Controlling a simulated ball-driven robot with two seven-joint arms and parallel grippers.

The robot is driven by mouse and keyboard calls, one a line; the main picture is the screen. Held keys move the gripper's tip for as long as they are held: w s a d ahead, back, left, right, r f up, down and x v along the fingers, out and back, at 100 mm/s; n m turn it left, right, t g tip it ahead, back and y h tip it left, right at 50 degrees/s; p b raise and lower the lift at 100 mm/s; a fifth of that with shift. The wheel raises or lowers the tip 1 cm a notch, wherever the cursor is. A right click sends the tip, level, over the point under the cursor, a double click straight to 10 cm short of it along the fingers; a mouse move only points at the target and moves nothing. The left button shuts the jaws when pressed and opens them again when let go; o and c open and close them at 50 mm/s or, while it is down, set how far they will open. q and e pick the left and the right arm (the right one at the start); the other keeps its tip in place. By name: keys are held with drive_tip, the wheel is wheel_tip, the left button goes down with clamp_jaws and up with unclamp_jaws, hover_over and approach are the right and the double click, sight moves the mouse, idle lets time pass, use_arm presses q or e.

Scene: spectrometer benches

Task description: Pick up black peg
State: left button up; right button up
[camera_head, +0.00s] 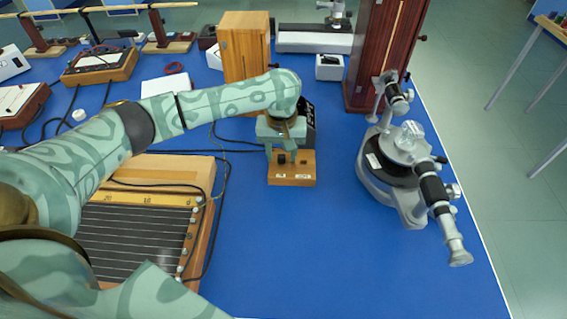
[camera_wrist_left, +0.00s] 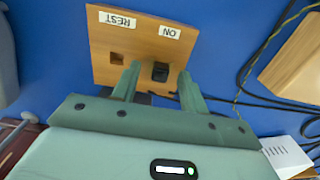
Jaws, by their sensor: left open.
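The black peg (camera_wrist_left: 160,72) stands in the hole beside the ON label of a small wooden block (camera_wrist_left: 103,62). The square hole beside the REST label is empty. In the head view the peg (camera_head: 281,159) shows as a dark spot on the block (camera_head: 291,180), partly hidden by my gripper. My left gripper (camera_wrist_left: 157,79) is open above the block, with one finger on each side of the peg. I cannot tell whether the fingers touch it. In the head view the left gripper (camera_head: 287,147) points down at the block. My right gripper is not in view.
A grey spectrometer (camera_head: 395,170) stands right of the block. A tall wooden box (camera_head: 244,45) and a dark red cabinet (camera_head: 385,50) stand behind. A wired wooden board (camera_head: 150,165) lies left under my arm, with cables beside it. Blue tabletop (camera_head: 290,250) is clear in front.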

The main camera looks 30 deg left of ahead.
use_arm(q)
drive_tip(key=shift+f, duration=0.15)
drive_tip(key=shift+c, duration=1)
clamp_jaws()
